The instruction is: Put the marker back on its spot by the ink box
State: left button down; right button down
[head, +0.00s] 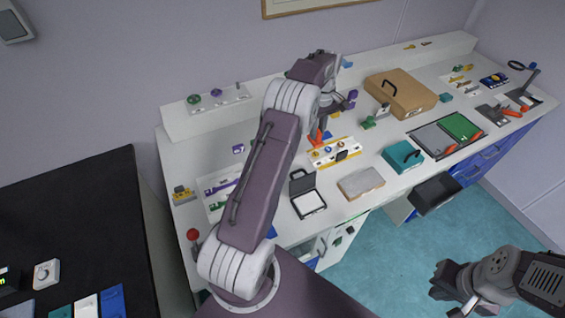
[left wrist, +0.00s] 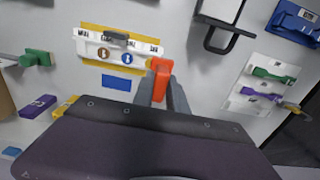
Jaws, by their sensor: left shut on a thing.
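My left gripper (head: 322,126) reaches over the white bench. In the left wrist view, its fingers (left wrist: 165,88) are shut on a red-orange piece (left wrist: 160,72), which I take for the marker. The same red-orange piece shows below the gripper in the head view (head: 319,138). It is beside a yellow-edged white holder (head: 334,152) with round blue and brown marks, also in the wrist view (left wrist: 135,57). An open black case with a white inside (head: 309,203) stands nearer; I cannot tell whether it is the ink box. My right gripper (head: 438,281) hangs over the floor, its jaws unclear.
A grey block (head: 361,183) and a teal case (head: 403,155) lie at the bench's front. A brown case (head: 401,93) stands behind. Purple and green parts surround the holder. A red-topped knob (head: 193,235) stands at the left front. Bare bench lies between some items.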

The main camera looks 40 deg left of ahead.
pick_arm(q)
jog(key=s+a+f, duration=0.2)
jog(key=a+f, duration=0.1)
jog(key=s+a+f+p, duration=0.1)
jog(key=s+a+f, duration=0.1)
jog(key=a+f, duration=0.1)
jog(key=s+a+f+p, duration=0.1)
jog(key=s+a+f, duration=0.2)
jog(key=f, duration=0.1)
jog(key=shift+f, duration=0.3)
jog(key=shift+w+f, duration=0.1)
jog(key=shift+f, duration=0.05)
jog(key=shift+f, duration=0.1)
jog(key=c, duration=1.3)
grip_release()
